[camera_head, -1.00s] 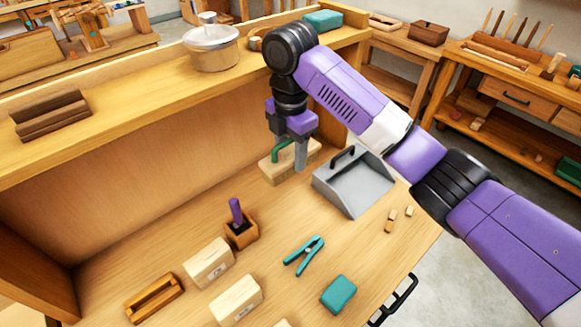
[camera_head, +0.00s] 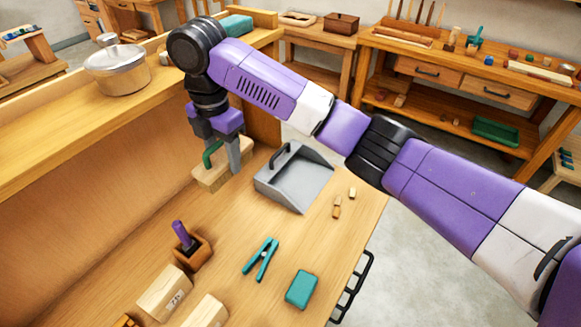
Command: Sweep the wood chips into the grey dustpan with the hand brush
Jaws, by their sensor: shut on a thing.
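The hand brush, a wooden block (camera_head: 209,182) with a green handle, is at the back of the bench, left of the dustpan. My gripper (camera_head: 220,158) points down over it and is shut on its green handle. The fingers partly cover the brush; I cannot tell whether its underside touches the bench. The grey dustpan (camera_head: 303,188) lies on the bench, its black handle at the back. Small wood chips (camera_head: 337,208) lie to the right of the dustpan, near the bench's right edge, with another chip (camera_head: 352,193) just behind.
Teal pliers (camera_head: 261,259) and a teal block (camera_head: 302,289) lie in front of the dustpan. A wooden holder (camera_head: 193,254) with a purple-handled tool and pale wooden blocks (camera_head: 165,293) stand at left front. A raised shelf with a metal-lidded pot (camera_head: 118,72) runs behind.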

